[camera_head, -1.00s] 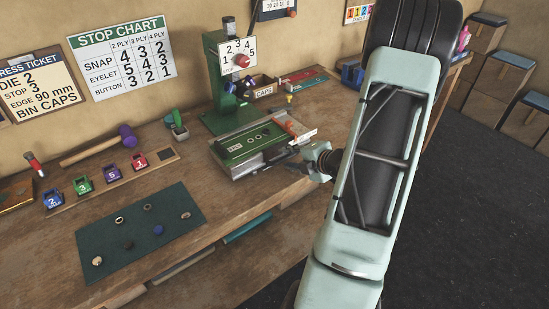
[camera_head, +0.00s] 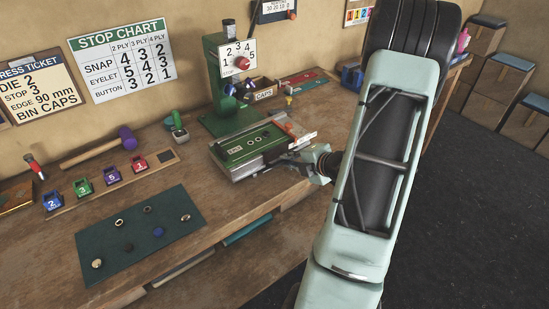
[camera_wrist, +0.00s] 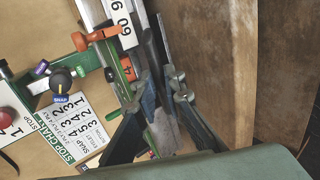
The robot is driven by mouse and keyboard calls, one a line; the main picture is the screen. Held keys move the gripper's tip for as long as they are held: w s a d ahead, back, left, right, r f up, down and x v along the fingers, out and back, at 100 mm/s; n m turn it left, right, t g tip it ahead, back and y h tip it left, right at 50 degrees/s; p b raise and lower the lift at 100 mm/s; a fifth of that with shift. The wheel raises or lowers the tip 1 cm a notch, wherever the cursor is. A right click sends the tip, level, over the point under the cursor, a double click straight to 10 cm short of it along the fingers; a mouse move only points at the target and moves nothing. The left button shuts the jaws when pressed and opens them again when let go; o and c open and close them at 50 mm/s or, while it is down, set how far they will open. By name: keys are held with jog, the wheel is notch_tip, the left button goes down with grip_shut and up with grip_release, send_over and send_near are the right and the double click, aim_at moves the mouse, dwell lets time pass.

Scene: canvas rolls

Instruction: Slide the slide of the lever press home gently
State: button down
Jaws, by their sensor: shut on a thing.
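The green lever press (camera_head: 222,90) stands upright at the back of the bench, with a numbered stop dial on its head. Its low bed with the slide (camera_head: 247,146) sticks out in front of it toward me. My gripper (camera_head: 287,163) is at the right front side of the bed, with its fingers partly hidden by the bed and wrist. In the wrist view, my gripper (camera_wrist: 166,98) is shut on a narrow grey metal part along the slide's edge. An orange clamp (camera_wrist: 97,38) and a white scale lie beside it. How far the slide is in cannot be told.
A caps bin (camera_head: 264,93) stands behind the bed. A green mat (camera_head: 140,262) with several small parts lies in front. The bench edge runs just below my gripper.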

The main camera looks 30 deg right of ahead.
aim_at(262, 136)
jog(key=shift+w+a+r, duration=0.1)
jog(key=shift+w+a, duration=0.05)
jog(key=shift+w, duration=1.85)
jog(key=shift+w+a+f, duration=0.1)
jog(key=shift+w+a, duration=0.05)
jog(key=shift+w, duration=1.9)
jog(key=shift+w+a+r, duration=0.1)
jog(key=shift+w+a, duration=0.05)
jog(key=shift+w, duration=1.85)
jog(key=shift+w+a+p, duration=0.15)
jog(key=shift+w+p, duration=0.2)
jog(key=shift+w, duration=1.1)
jog(key=c, duration=1.9)
grip_release()
jog(key=shift+s, duration=0.1)
jog(key=shift+c, duration=0.2)
jog(key=shift+s, duration=0.1)
jog(key=v, duration=1.1)
jog(key=shift+s+r, duration=0.2)
jog(key=shift+s, duration=0.15)
